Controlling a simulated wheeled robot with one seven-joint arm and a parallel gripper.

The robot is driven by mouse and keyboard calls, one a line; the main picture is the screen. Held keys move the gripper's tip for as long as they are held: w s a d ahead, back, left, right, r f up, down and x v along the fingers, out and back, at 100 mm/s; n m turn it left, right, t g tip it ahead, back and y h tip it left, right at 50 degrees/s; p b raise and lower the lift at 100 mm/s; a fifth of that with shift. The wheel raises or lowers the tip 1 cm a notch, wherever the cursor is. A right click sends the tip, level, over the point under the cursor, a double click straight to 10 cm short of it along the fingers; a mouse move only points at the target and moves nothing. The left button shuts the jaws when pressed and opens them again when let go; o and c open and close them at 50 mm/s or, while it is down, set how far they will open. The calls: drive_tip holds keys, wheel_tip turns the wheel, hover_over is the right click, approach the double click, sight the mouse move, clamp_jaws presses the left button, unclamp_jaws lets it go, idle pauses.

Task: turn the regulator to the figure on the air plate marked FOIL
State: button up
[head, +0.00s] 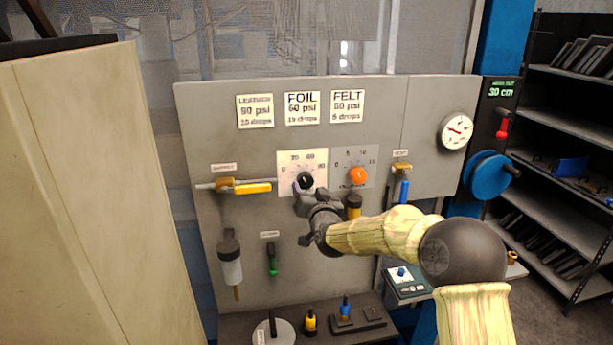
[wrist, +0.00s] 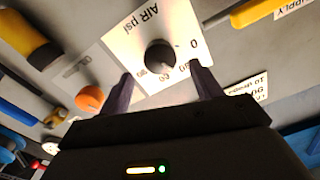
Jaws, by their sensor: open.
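The regulator is a round black knob (head: 305,181) on a white scale plate (head: 287,163) in the middle of the grey panel. The wrist view shows the knob (wrist: 160,54) and its plate, marked "AIR psi", with figures from 0 up around it. I cannot read the knob's pointer. The FOIL plate (head: 302,108) is above it and appears to read 60 psi, with a drops line below. My gripper (wrist: 160,76) is open, its fingers on either side of the knob in the wrist view. I cannot tell whether they touch it.
An orange knob (head: 358,175) sits close to the right of the regulator. A yellow-handled supply valve (head: 250,187) is to the left, and a blue-handled valve (head: 404,188) to the right. A gauge (head: 456,131) and blue wheel (head: 487,175) are further right. A shelf below holds small tools.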

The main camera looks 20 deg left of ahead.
sight(307, 183)
drive_tip(key=shift+p+x, duration=1.3)
drive_tip(key=shift+x, duration=1.5)
drive_tip(key=c, duration=1)
